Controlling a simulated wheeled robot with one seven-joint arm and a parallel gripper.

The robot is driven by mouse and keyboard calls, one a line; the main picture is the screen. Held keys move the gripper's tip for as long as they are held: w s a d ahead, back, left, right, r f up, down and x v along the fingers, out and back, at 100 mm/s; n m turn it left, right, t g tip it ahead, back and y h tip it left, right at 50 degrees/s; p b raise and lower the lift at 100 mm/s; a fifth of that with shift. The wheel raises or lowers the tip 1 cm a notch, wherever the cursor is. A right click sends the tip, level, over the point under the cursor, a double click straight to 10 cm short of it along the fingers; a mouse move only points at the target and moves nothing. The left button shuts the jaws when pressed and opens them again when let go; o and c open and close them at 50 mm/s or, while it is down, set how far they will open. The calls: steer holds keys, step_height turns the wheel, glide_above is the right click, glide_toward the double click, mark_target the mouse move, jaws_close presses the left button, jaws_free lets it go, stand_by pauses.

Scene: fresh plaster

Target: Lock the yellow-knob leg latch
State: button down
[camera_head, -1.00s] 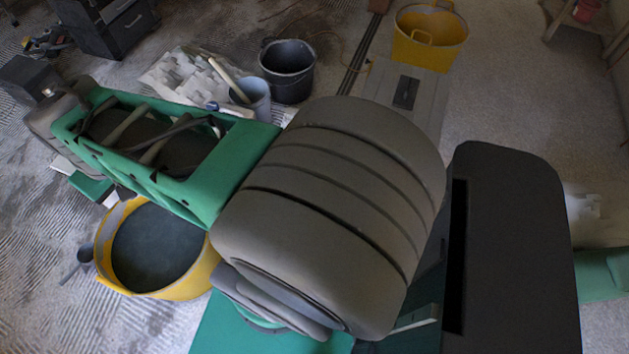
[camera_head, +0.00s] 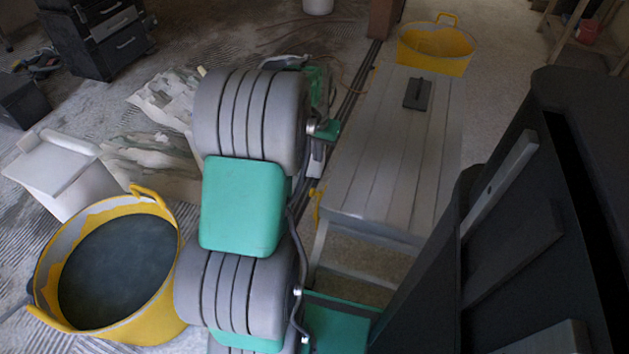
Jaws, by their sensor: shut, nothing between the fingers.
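The work platform (camera_head: 390,135) is a grey slatted bench at centre right, standing on legs (camera_head: 318,252). A small yellow part (camera_head: 317,205) shows at its near left corner, by the top of a leg. It may be the latch knob, but it is partly covered by my arm and too small to tell whether the latch is locked. My grey and green arm rises through the middle of the head view, just left of the bench. I cannot make out my gripper's fingers; they are hidden behind the arm links.
A yellow tub of dark liquid (camera_head: 110,265) stands at lower left, beside a white container (camera_head: 65,175). A trowel (camera_head: 417,94) lies on the bench top. A yellow bucket (camera_head: 436,45) stands beyond it. Crumpled sheeting (camera_head: 165,105) lies on the floor left of my arm.

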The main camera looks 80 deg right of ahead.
step_height(320, 180, down, 9)
steer(key=a+b, duration=0.2)
steer(key=b, duration=0.3)
steer(key=shift+w+a, duration=0.15)
steer(key=shift+a, duration=0.15)
